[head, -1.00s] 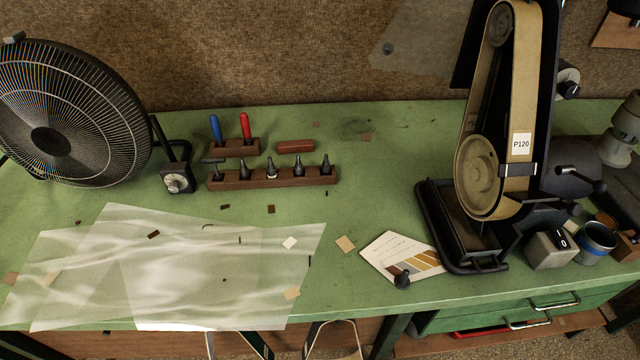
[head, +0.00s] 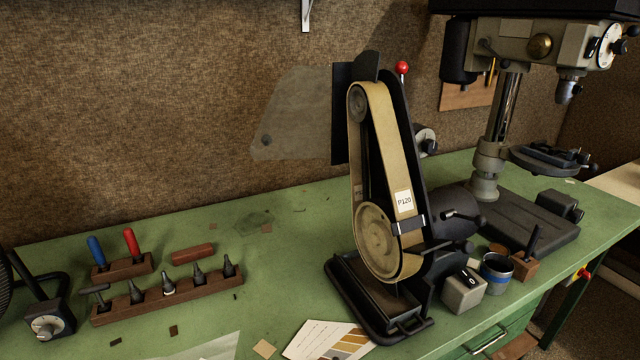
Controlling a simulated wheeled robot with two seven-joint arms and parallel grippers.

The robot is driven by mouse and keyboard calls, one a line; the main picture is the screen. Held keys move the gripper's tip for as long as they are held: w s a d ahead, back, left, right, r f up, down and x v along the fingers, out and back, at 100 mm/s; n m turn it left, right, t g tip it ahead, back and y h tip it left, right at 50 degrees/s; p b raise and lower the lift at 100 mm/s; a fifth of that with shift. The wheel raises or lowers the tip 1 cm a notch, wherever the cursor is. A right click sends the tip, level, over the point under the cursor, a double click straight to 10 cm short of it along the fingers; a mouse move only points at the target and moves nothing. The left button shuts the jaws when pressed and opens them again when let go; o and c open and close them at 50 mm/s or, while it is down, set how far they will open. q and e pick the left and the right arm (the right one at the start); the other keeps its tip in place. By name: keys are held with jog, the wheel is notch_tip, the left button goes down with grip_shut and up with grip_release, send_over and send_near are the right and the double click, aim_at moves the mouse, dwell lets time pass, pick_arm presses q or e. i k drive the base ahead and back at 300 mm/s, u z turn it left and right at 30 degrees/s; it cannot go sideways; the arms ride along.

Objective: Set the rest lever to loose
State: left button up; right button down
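The belt sander (head: 372,290) stands on the green bench, its tan belt (head: 392,150) running upright over two wheels and marked P120. A small work rest (head: 410,225) crosses the belt below that label. Two black levers with round knobs show right of the belt: an upper one (head: 465,213) and a lower one (head: 448,246) closer to the rest. I cannot tell which is the rest lever, or whether it is loose or tight. A red-knobbed lever (head: 402,68) stands at the sander's top. Neither of my grippers is in view.
A switch box (head: 464,290), a blue-banded tin (head: 497,272) and a wooden block (head: 525,268) crowd the sander's right. A drill press (head: 488,165) stands farther right. Tool racks (head: 165,298) are at left. The bench between racks and sander is mostly clear.

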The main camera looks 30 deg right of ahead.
aim_at(480, 221)
jog(key=z, duration=1.4)
